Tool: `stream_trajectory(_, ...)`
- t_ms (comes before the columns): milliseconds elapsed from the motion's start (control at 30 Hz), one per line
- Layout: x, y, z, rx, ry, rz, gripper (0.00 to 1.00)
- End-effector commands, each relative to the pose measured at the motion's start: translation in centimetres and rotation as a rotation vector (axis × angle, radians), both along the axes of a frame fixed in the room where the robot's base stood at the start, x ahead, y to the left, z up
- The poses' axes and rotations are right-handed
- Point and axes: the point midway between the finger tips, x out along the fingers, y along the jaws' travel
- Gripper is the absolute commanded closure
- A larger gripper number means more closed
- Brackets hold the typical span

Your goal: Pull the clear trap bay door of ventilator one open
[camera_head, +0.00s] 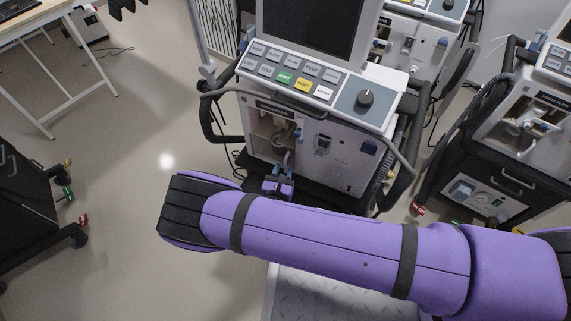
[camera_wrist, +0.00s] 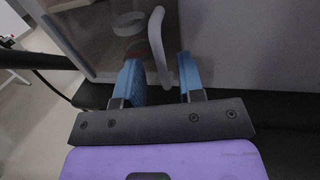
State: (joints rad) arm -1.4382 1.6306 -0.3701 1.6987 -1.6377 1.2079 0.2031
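The clear trap bay door (camera_head: 262,130) is on the lower left of the front of the ventilator (camera_head: 318,130) in the middle of the head view. It looks closed, with pale parts behind it. In the wrist view the clear door (camera_wrist: 92,45) fills the upper left, and a pale curved handle (camera_wrist: 156,42) stands at its right side. My gripper (camera_wrist: 158,62) is open, its two blue fingers on either side of the handle's lower part with gaps visible. In the head view my gripper (camera_head: 279,176) is low in front of the door, partly hidden by my purple arm.
Another ventilator (camera_head: 530,125) on a black cart stands at the right, and one more (camera_head: 415,45) behind. A black cart (camera_head: 25,210) stands at the left, and a table (camera_head: 40,15) at the upper left. The floor left of the ventilator is clear.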

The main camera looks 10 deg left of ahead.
Motion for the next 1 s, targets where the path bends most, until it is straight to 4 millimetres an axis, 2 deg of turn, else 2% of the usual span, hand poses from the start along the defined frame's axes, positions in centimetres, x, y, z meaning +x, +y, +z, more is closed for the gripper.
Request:
stream_trajectory(100,1.5,-0.2,0.0,0.000,0.000,-0.002,0.65)
stream_trajectory(233,2.5,-0.3,0.0,0.000,0.001,-0.001,0.65)
stream_trajectory(567,2.9,-0.3,0.0,0.000,0.001,0.000,0.65)
stream_trajectory(600,2.9,-0.3,0.0,0.000,0.001,-0.001,0.67)
stream_trajectory(733,2.8,-0.3,0.0,0.000,0.001,-0.001,0.97)
stream_trajectory(767,2.8,-0.3,0.0,0.000,0.001,-0.001,1.00)
stream_trajectory(1000,2.8,-0.3,0.0,0.001,0.001,-0.003,1.00)
